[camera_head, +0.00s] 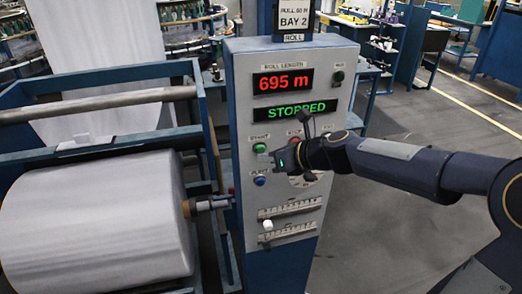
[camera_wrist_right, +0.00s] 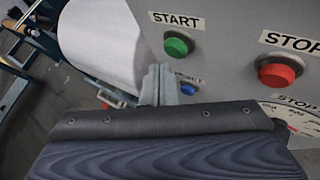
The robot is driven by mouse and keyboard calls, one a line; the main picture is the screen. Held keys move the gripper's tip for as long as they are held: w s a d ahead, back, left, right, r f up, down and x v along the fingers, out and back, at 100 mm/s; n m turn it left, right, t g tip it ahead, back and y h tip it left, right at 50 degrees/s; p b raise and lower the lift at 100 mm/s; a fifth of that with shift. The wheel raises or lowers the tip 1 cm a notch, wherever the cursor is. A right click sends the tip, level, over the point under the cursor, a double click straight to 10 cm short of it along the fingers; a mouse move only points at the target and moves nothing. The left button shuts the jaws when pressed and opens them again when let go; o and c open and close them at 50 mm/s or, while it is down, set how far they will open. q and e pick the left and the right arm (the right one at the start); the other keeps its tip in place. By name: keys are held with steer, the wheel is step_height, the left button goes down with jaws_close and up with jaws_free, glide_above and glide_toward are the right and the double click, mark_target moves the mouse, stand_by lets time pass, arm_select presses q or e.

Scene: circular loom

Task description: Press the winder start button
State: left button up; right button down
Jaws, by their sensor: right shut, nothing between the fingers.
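The green start button (camera_head: 259,147) is on the grey control panel (camera_head: 240,110), under a START label. It also shows in the right wrist view (camera_wrist_right: 177,46), with the red stop button (camera_wrist_right: 277,71) to its right. My right gripper (camera_head: 264,158) is shut and empty in front of the panel, just below the start button in the head view. Its fingertips (camera_wrist_right: 158,70) show left of and below the green button in the wrist view. I cannot tell whether they touch the panel. My left gripper is not in view.
The display (camera_head: 295,110) reads STOPPED, and the red one above (camera_head: 283,81) reads 695 m. A blue button (camera_head: 259,181) sits below the green one. A large white roll (camera_head: 95,225) lies on the blue-framed winder at left. Open floor (camera_head: 430,130) lies right.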

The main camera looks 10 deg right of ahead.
steer(key=shift+w, duration=0.4)
steer(key=shift+w+p, duration=0.4)
steer(key=shift+p, duration=0.1)
stand_by(0.5)
stand_by(0.4)
steer(key=shift+s, duration=0.85)
steer(key=s+b, duration=0.1)
steer(key=s, duration=0.4)
steer(key=shift+d+b, duration=0.1)
steer(key=shift+b, duration=0.2)
